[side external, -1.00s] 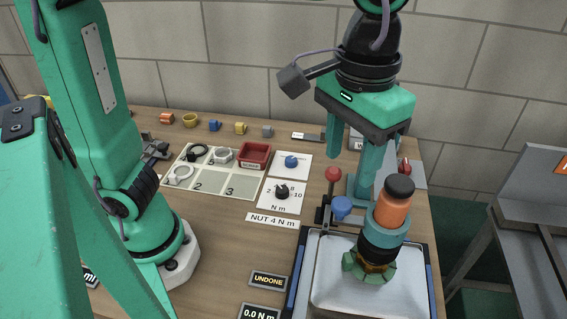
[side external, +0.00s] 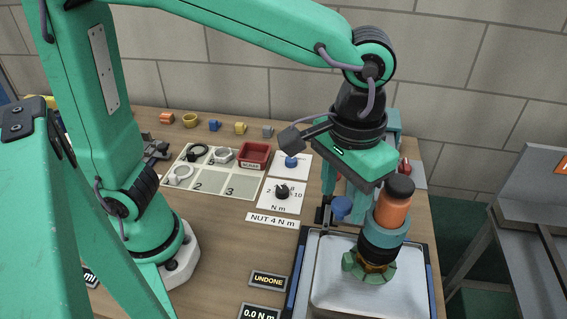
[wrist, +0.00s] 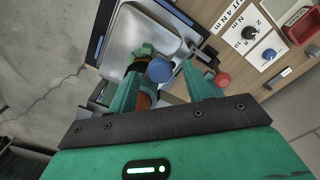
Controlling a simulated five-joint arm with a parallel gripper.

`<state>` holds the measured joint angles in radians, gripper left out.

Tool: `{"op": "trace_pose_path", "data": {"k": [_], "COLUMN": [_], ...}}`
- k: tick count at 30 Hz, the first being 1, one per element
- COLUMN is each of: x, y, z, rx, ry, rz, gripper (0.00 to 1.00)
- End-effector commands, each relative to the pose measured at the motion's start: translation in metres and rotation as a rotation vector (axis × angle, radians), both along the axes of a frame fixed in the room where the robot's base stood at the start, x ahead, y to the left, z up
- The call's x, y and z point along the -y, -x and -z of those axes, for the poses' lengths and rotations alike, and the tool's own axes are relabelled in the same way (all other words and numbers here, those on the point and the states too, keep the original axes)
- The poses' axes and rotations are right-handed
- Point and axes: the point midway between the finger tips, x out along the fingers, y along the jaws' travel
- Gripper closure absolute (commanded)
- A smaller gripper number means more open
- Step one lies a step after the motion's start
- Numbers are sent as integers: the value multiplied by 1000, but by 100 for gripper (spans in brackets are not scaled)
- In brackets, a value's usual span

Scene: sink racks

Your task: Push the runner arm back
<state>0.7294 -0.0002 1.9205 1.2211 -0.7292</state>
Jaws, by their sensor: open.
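The runner (side external: 394,210) stands upright over the metal tray, with a black cap, orange body and teal collar. Its lower end sits on a green lobed part (side external: 352,264), which also shows in the wrist view (wrist: 146,50). A blue knob (side external: 341,207) is beside the runner, on its left. My gripper (side external: 343,202) is open, pointing down, just left of and behind the runner. In the wrist view the blue knob (wrist: 160,70) shows between my open fingers (wrist: 161,74). The runner's orange body is partly hidden by one finger. I cannot tell whether my fingers touch anything.
A red ball knob (wrist: 222,80) lies just outside one finger. The metal tray (side external: 325,285) is at the front right. Dial cards (side external: 283,208), a red bin (side external: 253,157) and a parts mat (side external: 190,195) are to the left. A sign reads UNDONE (side external: 268,281).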

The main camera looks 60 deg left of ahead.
Motion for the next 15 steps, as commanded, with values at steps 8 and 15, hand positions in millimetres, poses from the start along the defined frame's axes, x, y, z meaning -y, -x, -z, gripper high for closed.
{"op": "trace_pose_path", "data": {"k": [8, 15], "x": [0, 0], "y": [0, 0], "z": [4, 4], "rx": [0, 0], "ry": [0, 0], "rz": [0, 0], "gripper": [50, 80]}}
